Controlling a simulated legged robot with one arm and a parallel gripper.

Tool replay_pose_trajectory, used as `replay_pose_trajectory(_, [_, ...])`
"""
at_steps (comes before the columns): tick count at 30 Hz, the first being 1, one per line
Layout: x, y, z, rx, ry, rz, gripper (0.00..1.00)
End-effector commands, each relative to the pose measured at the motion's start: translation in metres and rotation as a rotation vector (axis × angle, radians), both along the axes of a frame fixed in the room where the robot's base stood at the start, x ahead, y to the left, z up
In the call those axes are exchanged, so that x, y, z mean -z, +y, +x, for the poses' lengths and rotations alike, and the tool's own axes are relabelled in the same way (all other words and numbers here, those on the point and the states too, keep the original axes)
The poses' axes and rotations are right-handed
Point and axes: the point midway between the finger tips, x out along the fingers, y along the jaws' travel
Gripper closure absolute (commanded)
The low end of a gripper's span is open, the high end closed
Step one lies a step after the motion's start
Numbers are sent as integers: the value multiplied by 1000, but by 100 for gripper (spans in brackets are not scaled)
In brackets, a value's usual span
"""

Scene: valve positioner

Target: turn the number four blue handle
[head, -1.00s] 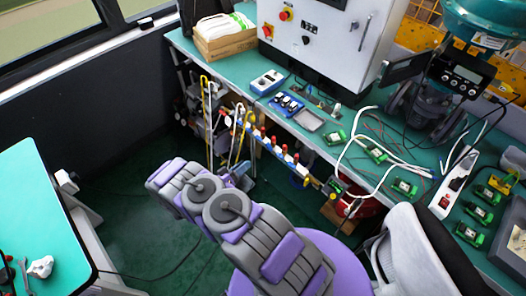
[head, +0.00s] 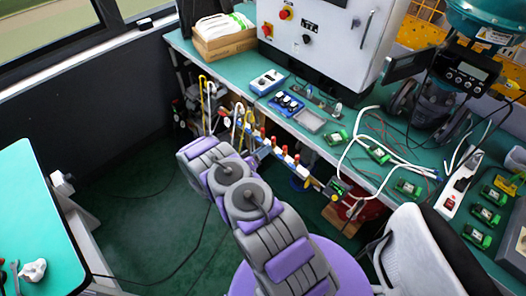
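A row of small valves (head: 284,153) runs diagonally along a rail below the front edge of the bench. Several red tops and white bodies show on it, with small blue parts among them. No numbers can be read, so I cannot tell which handle is number four. My purple and grey arm reaches up from the bottom middle, and its far visible part is left of and in front of the valve row. The arm covers part of the area below the row. My gripper cannot be seen.
The green bench (head: 235,74) holds a white control cabinet (head: 325,38), a blue box (head: 267,81), loose cables and several green modules. A grey chair (head: 425,255) stands at the lower right. Another table (head: 38,215) is at left.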

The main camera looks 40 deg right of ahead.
Motion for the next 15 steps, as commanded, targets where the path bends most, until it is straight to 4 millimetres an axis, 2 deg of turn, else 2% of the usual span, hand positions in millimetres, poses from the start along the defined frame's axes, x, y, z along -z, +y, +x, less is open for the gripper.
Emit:
replay_pose_trajectory(3, [0, 0, 0, 0, 0, 0, 65])
replay_pose_trajectory(12, [0, 0, 0, 0, 0, 0, 94])
replay_pose_trajectory(15, [0, 0, 0, 0, 1, 0, 100])
